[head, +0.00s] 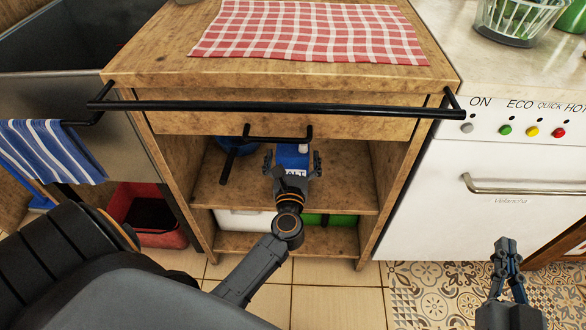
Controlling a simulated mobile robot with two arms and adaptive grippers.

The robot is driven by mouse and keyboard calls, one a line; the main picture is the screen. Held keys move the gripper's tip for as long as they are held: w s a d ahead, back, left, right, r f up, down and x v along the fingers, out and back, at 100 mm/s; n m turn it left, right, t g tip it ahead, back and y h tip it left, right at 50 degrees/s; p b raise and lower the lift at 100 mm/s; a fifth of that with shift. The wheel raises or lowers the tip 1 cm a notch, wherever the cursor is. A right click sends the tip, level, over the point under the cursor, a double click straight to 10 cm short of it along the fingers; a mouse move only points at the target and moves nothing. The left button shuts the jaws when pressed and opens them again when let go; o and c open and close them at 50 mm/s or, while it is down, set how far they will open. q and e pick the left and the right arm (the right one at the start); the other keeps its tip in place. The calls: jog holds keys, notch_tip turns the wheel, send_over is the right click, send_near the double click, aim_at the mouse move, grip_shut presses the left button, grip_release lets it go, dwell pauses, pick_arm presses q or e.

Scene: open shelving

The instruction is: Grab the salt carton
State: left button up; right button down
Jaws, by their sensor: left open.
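The salt carton (293,158) is blue with a white label and a pale cap. It stands upright on the upper shelf (345,187) of the open wooden cabinet. My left gripper (292,162) is open in front of the carton, with one finger on each side of it. My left gripper hides the carton's lower part, and I cannot tell whether the fingers touch it. My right gripper (507,242) is empty and away to the right, over the patterned floor, with its fingertips close together.
A dark blue pan (229,165) lies left of the carton. A black rail (280,108) and drawer handle (277,139) cross above the opening. White (245,222) and green (330,219) boxes sit on the bottom shelf. A white dishwasher (500,220) stands at right.

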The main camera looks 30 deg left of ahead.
pick_arm(q)
jog(key=c, duration=1.6)
jog(key=shift+r, duration=0.15)
jog(key=shift+c, duration=0.8)
